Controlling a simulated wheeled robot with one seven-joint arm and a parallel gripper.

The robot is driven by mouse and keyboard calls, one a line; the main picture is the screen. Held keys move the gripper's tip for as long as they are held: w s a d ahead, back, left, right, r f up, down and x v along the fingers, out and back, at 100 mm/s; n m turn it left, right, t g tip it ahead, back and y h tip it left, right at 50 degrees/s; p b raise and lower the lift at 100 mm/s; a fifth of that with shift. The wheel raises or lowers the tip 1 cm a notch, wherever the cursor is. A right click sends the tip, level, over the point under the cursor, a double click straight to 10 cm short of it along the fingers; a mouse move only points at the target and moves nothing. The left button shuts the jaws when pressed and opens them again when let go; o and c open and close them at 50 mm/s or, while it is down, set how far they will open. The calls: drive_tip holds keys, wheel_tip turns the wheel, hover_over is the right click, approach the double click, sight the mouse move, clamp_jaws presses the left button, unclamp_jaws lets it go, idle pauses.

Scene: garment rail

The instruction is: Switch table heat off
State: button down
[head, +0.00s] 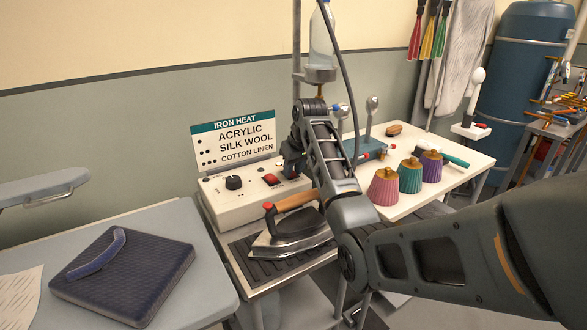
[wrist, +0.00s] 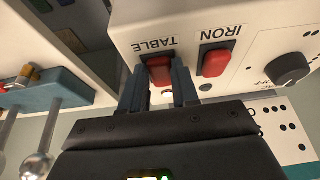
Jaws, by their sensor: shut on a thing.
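The white control box (head: 240,200) stands at the back of the ironing table. In the wrist view the red switch labelled TABLE (wrist: 160,70) sits between the two blue-grey fingers of my gripper (wrist: 160,90), which is shut on it. The red switch labelled IRON (wrist: 215,62) is beside it, clear of the fingers. In the head view the IRON switch (head: 272,180) shows, while my gripper (head: 292,168) hides the TABLE switch. I cannot tell which way the TABLE switch is tilted.
A dark knob (head: 233,182) is on the box, with an IRON HEAT sign (head: 236,138) behind. The iron (head: 290,232) rests on a ribbed mat in front, close under my arm. Coloured thread cones (head: 410,175) stand to the right, and a bottle (head: 322,40) hangs above.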

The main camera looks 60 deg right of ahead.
sight(294, 176)
drive_tip(key=shift+w+d+r+g+y, duration=0.2)
drive_tip(key=shift+g+y, duration=0.15)
drive_tip(key=shift+g, duration=0.25)
drive_tip(key=shift+w+d+r+g+y, duration=0.15)
drive_tip(key=shift+g+y, duration=0.2)
drive_tip(key=shift+g, duration=0.25)
drive_tip(key=shift+a+f, duration=0.1)
drive_tip(key=c, duration=0.8)
unclamp_jaws()
drive_tip(key=shift+c, duration=0.2)
wheel_tip(294, 176, up, 8)
drive_tip(key=shift+s+a+f, duration=0.15)
drive_tip(key=shift+s+a, duration=0.15)
drive_tip(key=shift+s, duration=0.15)
